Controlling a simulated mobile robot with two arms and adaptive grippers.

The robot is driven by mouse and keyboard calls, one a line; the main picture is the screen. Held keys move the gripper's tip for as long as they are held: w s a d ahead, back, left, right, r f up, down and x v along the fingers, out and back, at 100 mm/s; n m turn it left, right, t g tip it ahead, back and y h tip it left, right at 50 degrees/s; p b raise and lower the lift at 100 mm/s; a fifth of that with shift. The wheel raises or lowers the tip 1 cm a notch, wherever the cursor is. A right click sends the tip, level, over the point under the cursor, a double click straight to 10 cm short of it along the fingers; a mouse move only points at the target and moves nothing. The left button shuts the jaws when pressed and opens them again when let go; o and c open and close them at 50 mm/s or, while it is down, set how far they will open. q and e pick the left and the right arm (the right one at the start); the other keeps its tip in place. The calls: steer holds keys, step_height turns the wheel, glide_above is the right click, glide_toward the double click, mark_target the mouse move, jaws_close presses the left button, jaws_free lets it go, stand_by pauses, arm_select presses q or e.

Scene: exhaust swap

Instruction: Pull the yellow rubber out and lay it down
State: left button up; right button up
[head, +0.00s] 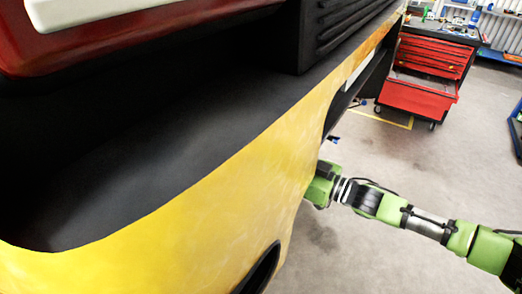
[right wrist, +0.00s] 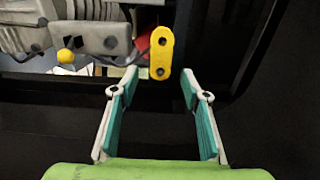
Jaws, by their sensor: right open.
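The yellow rubber (right wrist: 161,52) is an upright oblong piece with two dark holes, one near each end. It shows at the top middle of the right wrist view, and a small patch of red shows just to its left. My right gripper (right wrist: 159,82) is open and empty. Its two fingers point towards the rubber, one on each side of its lower end in the picture. I cannot tell the exact depth between fingertips and rubber. In the head view my right arm reaches in from the right, and its gripper is hidden behind the yellow vehicle body (head: 235,185). My left gripper is not in view.
In the right wrist view a grey metal part (right wrist: 103,38) and a yellow ball-shaped part (right wrist: 66,56) sit left of the rubber, with dark body panels around. In the head view a red tool cart (head: 425,80) stands at the back right. The floor between is clear.

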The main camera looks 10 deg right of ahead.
steer(key=shift+p+x, duration=0.45)
steer(key=shift+x, duration=1.6)
steer(key=shift+c, duration=0.2)
steer(key=c, duration=1.1)
steer(key=shift+c, duration=0.2)
steer(key=shift+s+d, duration=0.15)
steer(key=shift+d, duration=0.05)
steer(key=shift+p+v, duration=0.65)
steer(key=shift+v, duration=1.2)
steer(key=shift+s, duration=0.1)
